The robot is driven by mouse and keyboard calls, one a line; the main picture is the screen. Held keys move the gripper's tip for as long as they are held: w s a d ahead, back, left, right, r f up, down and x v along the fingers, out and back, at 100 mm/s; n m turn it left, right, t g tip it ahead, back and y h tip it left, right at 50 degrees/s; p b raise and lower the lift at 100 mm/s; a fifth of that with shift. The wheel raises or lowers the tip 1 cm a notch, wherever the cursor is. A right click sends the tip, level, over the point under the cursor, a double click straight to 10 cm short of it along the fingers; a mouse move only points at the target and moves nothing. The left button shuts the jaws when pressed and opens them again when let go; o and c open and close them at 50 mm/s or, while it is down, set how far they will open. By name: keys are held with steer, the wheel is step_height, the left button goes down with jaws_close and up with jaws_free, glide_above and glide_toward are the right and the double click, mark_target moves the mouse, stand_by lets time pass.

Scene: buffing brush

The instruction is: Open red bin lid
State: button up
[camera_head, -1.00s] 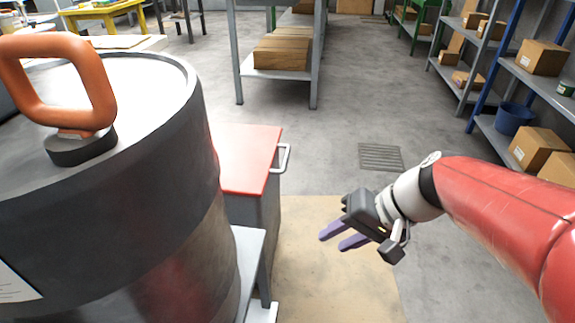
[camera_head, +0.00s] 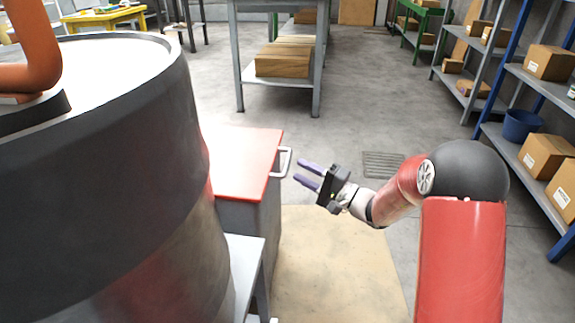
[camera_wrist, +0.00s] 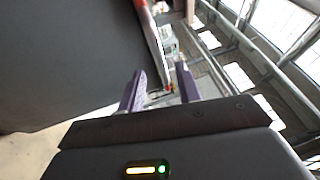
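The grey bin (camera_head: 243,217) has a flat red lid (camera_head: 240,155), which lies closed on top. A light metal handle (camera_head: 286,161) sticks out from the lid's right edge. My gripper (camera_head: 305,173) is to the right of the handle, its purple fingers apart and pointing toward it. They look close to the handle, but I cannot tell the exact gap. In the wrist view, my gripper (camera_wrist: 160,86) is open with nothing clearly between the fingers. The bin's grey side (camera_wrist: 70,55) fills the left, and a strip of red lid edge (camera_wrist: 146,18) shows at the top.
A large dark drum (camera_head: 120,170) with an orange handle (camera_head: 30,50) blocks the left side. A grey shelf (camera_head: 245,265) stands beside the bin. Shelving with boxes (camera_head: 545,155) lines the right. The floor behind my gripper is open.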

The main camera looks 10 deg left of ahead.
mark_target(288, 162)
steer(key=shift+x, duration=2.75)
jaws_close()
